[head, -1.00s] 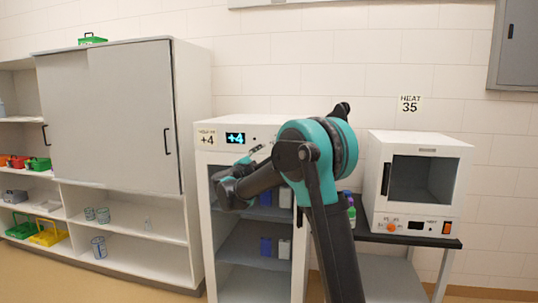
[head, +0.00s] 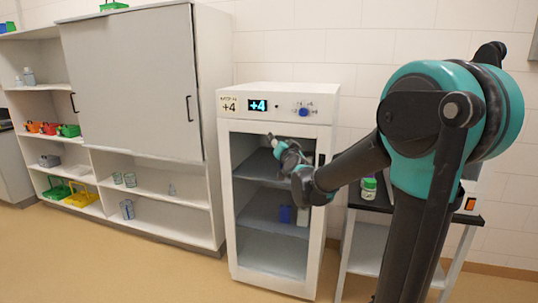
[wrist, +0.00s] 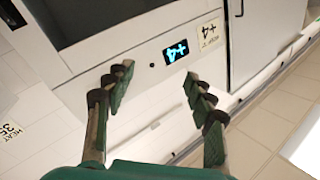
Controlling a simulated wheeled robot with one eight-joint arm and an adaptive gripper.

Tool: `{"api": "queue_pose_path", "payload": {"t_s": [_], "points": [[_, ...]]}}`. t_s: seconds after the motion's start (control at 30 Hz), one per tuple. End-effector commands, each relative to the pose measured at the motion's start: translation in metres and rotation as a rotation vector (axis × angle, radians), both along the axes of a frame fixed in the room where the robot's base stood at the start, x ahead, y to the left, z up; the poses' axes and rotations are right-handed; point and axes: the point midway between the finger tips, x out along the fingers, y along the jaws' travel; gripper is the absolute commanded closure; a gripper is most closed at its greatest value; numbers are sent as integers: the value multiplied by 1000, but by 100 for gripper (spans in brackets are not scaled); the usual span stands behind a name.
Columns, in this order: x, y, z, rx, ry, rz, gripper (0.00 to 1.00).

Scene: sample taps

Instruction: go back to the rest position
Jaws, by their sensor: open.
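My gripper (head: 279,146) is open and empty in front of the upper part of the white glass-fronted cooler (head: 277,104) marked +4. In the wrist view its two teal fingers (wrist: 155,86) stand well apart with nothing between them. The cooler's lit +4 display (wrist: 175,50) shows beyond the fingertips, upside down. My arm is bent and reaches from the right of the head view across the cooler's right edge.
A tall shelf unit with a grey sliding door (head: 135,85) stands left of the cooler. Its shelves hold beakers (head: 127,208) and coloured baskets. A dark-topped table (head: 365,203) with a green-capped bottle (head: 368,188) stands right. Floor at front left is clear.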

Motion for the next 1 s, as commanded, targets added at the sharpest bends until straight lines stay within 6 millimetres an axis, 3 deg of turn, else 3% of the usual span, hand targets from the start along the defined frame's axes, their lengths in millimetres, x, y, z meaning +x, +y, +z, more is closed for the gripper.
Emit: {"api": "queue_pose_path", "payload": {"t_s": [0.3, 0.5, 0.6, 0.7, 0.8, 1.0], "points": [[-140, -40, -160, -332, 471, 187, 45], [-237, -86, -246, -471, 778, 198, 45], [-285, -110, -279, -519, 922, 185, 45], [-324, -129, -302, -552, 1036, 165, 45], [-351, -142, -316, -573, 1116, 150, 45], [-370, -151, -325, -584, 1172, 137, 45]]}}
